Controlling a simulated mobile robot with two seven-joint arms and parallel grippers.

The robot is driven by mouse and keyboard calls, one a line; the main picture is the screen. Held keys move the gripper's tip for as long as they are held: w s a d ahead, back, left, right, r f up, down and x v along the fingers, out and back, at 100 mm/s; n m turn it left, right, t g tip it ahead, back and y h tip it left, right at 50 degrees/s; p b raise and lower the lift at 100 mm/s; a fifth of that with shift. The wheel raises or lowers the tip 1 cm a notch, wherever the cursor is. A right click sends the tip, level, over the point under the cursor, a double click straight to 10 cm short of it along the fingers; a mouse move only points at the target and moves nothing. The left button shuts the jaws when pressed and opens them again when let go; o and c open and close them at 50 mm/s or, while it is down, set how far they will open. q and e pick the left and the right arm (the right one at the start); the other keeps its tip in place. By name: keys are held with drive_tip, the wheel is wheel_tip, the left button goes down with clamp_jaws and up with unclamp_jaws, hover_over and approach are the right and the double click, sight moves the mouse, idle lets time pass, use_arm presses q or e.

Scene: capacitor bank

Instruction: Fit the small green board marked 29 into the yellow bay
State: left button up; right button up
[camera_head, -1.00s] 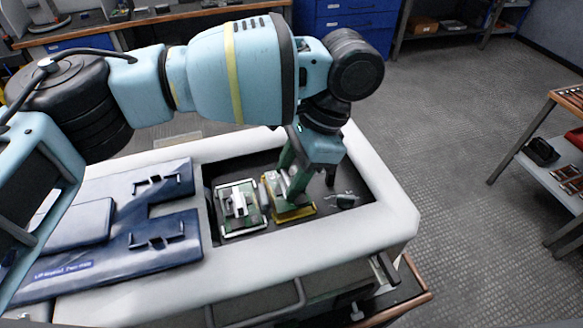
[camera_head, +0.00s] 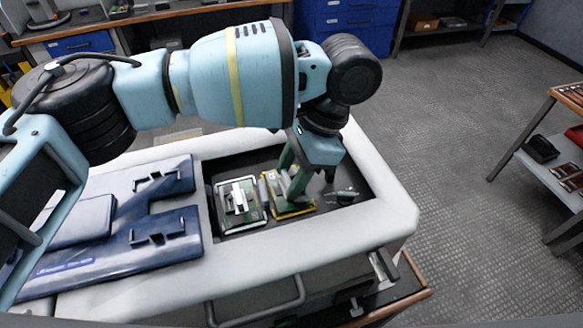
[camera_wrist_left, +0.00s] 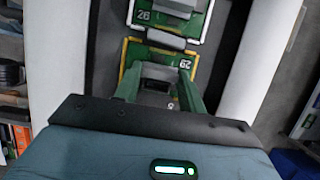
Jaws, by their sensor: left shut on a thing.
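The small green board marked 29 (camera_wrist_left: 185,62) shows in the left wrist view, with a yellow edge around it; in the head view the board (camera_head: 283,206) lies inside the recess of the white cabinet. The yellow bay (camera_head: 309,209) shows as a yellow rim around the board; I cannot tell whether the board is fully seated. My left gripper (camera_head: 294,192) reaches down from above and is shut on the board's middle part; its green fingers (camera_wrist_left: 158,88) also show in the left wrist view. My right gripper is not in view.
A second green board marked 26 (camera_wrist_left: 145,15) with a pale border sits beside it, also in the head view (camera_head: 238,206). A small dark part (camera_head: 343,197) lies to the right in the recess. A blue cover panel (camera_head: 120,240) lies on the white cabinet top (camera_head: 300,250) at left.

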use_arm(q)
drive_tip(key=shift+f, duration=0.25)
drive_tip(key=o, duration=1)
drive_tip(key=shift+o, duration=0.2)
drive_tip(key=s+v, duration=0.1)
drive_tip(key=v, duration=0.6)
drive_tip(key=shift+w+r+p, duration=0.3)
drive_tip(key=shift+w+r, duration=0.15)
drive_tip(key=shift+w, duration=0.1)
drive_tip(key=shift+d, duration=0.1)
